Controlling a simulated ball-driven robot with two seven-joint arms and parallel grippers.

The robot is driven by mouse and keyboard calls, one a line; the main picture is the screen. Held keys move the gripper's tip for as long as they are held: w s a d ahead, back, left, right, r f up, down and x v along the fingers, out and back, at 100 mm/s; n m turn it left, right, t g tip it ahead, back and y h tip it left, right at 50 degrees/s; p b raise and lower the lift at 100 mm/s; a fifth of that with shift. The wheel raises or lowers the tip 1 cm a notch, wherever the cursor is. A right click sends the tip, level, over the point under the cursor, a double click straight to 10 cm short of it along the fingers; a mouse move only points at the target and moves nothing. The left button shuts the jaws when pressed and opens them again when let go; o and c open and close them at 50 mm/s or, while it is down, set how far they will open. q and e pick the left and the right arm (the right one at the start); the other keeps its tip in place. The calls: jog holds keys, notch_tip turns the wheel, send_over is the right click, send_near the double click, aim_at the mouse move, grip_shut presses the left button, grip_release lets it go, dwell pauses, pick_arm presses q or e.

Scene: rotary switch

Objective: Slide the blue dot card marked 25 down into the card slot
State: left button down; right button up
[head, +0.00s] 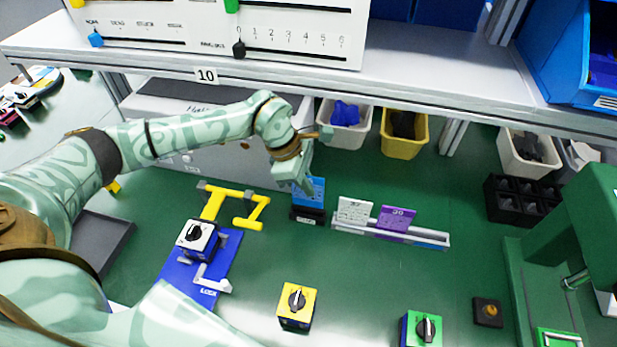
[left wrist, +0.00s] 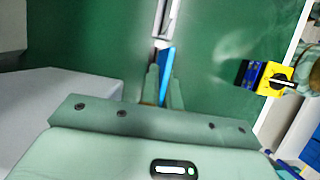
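The blue dot card (head: 316,189) stands upright at the small black card slot block (head: 308,214), which has a pale label on its front. Its lower edge meets the top of the block; I cannot tell how deep it sits. My left gripper (head: 304,184) reaches down from the left over the card's upper left part. In the left wrist view, the blue card (left wrist: 166,66) shows edge-on between the two close fingers (left wrist: 163,88), which are shut on it. The mark on the card is too small to read. My right gripper is not in view.
A grey rack (head: 432,239) right of the slot holds a white card (head: 354,211) and a purple card (head: 396,219). A yellow frame (head: 238,193) stands to the left. A yellow switch box (head: 297,305) and a green one (head: 423,329) stand in front. A shelf (head: 440,85) overhangs behind.

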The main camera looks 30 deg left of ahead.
aim_at(307, 198)
pick_arm(q)
jog(key=shift+f+b, duration=0.3)
jog(key=shift+f, duration=0.55)
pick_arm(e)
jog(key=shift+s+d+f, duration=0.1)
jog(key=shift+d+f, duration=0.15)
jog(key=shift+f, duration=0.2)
pick_arm(q)
jog(key=shift+r, duration=0.1)
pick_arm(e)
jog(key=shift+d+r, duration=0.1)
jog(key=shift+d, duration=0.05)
pick_arm(q)
jog(key=shift+p, duration=0.4)
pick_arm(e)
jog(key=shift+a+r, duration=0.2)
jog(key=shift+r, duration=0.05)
